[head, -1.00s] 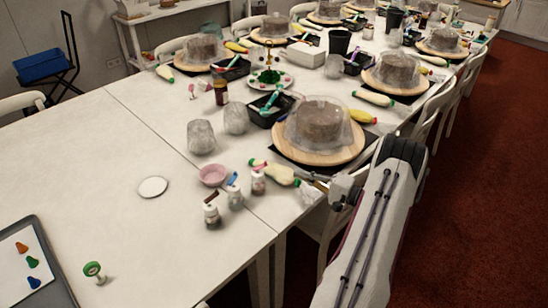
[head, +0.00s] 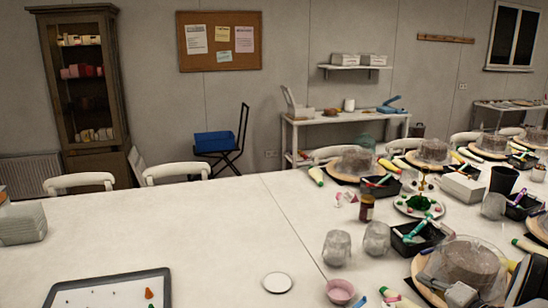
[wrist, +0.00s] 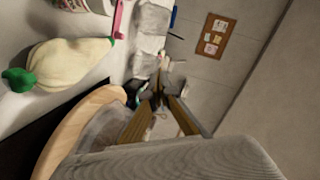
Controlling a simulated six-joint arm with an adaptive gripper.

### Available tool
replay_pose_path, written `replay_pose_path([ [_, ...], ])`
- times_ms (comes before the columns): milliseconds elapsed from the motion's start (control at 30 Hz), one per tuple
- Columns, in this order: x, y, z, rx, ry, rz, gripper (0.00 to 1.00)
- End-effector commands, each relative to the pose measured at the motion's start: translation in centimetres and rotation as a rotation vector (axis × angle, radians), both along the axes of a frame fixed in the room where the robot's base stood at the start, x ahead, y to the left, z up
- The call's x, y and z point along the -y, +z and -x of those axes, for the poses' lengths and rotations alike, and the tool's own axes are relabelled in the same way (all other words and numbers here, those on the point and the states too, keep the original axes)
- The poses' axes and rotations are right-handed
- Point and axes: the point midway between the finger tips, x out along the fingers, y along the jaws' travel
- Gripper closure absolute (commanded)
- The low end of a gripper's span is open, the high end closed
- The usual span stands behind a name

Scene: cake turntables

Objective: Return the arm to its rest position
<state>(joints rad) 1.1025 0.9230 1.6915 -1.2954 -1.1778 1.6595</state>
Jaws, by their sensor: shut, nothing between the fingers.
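My gripper (wrist: 158,92) shows in the wrist view with its two fingers close together and nothing held between them. A wooden cake turntable (wrist: 68,130) lies just to its left there, partly hidden by the big grey shape in front. In the head view, part of my arm (head: 526,284) shows at the lower right, in front of the nearest covered cake (head: 472,262) on its turntable. The gripper's fingers are hard to make out in that view.
A cream piping bag with a green cap (wrist: 68,64) lies left of the gripper. A pink bowl (head: 340,291), clear glasses (head: 337,248) and a black tray (head: 414,240) stand on the table. The table's left half is mostly clear, with a grey-rimmed tray (head: 168,285) at the front.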

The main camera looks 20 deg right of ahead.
Motion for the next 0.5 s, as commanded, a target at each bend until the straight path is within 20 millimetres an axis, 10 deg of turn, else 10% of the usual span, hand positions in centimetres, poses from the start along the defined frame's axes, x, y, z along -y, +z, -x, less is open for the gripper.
replay_pose_path([
  [500, -3.2, 9.4, -5.5, -0.131, -0.101, 0.365, 1.0],
])
